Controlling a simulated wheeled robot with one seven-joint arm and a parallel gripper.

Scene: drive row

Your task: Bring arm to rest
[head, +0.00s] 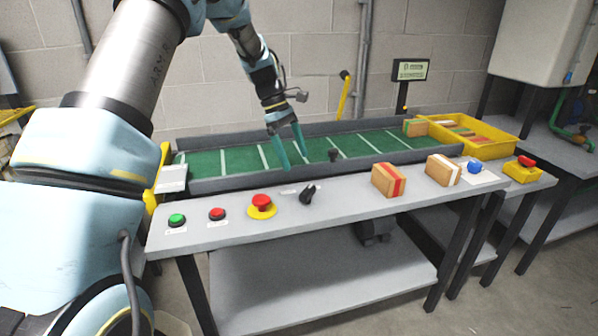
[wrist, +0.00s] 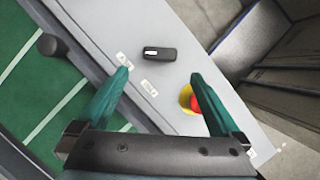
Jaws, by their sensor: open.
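My gripper (head: 288,146) is open and empty, with teal fingers pointing down above the near side of the green conveyor in the head view. In the wrist view my gripper (wrist: 160,88) has its fingers spread wide over the grey control shelf. The black selector knob (wrist: 160,56) lies ahead between the fingertips, apart from them. The red emergency button on its yellow base (wrist: 187,97) is partly hidden behind the right finger. My arm is raised and reaches over from the left in the head view.
The grey shelf (head: 345,207) carries a green button (head: 177,220), a red button (head: 217,214), a red-striped box (head: 388,180), a white-striped box (head: 442,170) and a blue button (head: 474,166). The green belt (head: 210,163) runs behind. A yellow tray (head: 490,147) stands at right.

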